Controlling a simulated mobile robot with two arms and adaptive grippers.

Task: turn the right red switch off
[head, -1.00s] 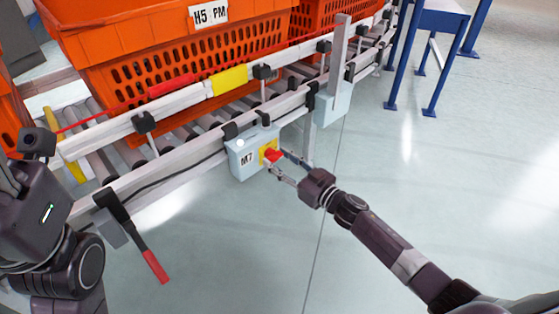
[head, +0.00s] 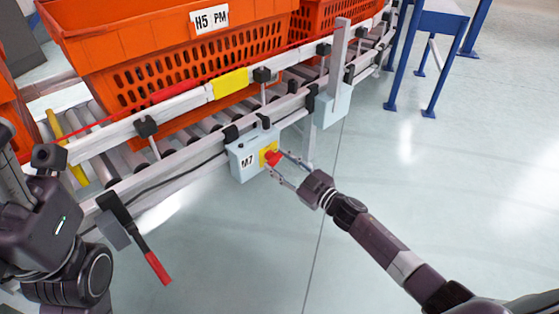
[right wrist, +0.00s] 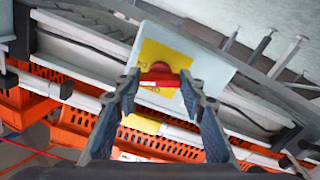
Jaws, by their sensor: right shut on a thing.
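The red switch (head: 273,158) is a knob on a yellow plate, on the front of a light grey box (head: 243,170) marked M7. The box hangs on the side of the conveyor. My right gripper (head: 276,166) reaches it from the right and is shut on the red knob. In the right wrist view the knob (right wrist: 158,75) sits between the two fingertips (right wrist: 162,84), and it lies roughly level across the picture. My left arm is at the left edge; its gripper fingers do not show.
Large orange totes (head: 180,65) stand on the roller conveyor (head: 185,165). A lever with a red handle (head: 158,268) hangs from the conveyor rail at lower left. Another grey box (head: 333,107) is on a post to the right. A blue frame (head: 437,75) stands at upper right. The floor is clear.

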